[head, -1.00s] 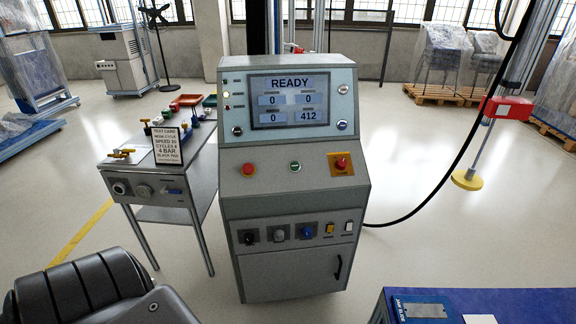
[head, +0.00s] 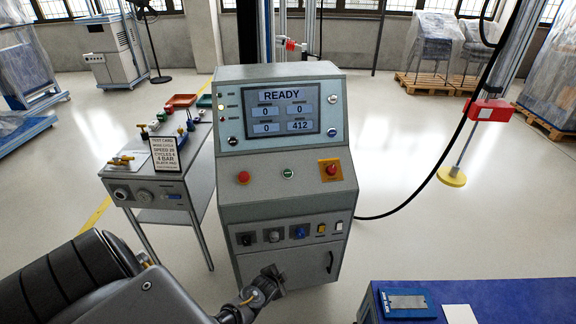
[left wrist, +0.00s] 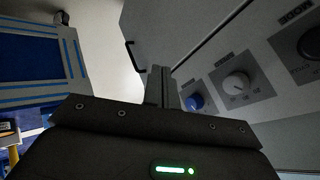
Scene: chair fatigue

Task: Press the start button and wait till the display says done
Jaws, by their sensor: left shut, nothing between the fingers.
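The control console (head: 285,200) stands in the middle of the head view. Its display (head: 283,107) reads READY, with 0, 0, 0 and 412 below. On its sloped panel are a red button (head: 243,176), a green button (head: 288,173) and a red mushroom button (head: 331,169) on a yellow plate. My left gripper (head: 274,279) is shut and empty, low in front of the cabinet and well below the buttons. In the left wrist view its fingers (left wrist: 161,88) point along the console front, near a blue knob (left wrist: 195,103) and a grey knob (left wrist: 235,83). My right gripper is out of view.
A side table (head: 146,187) with a test card (head: 165,149) and small parts stands left of the console. A blue-topped table (head: 520,300) is at the lower right. A black cable (head: 437,172) curves to the floor on the right. Open floor lies between.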

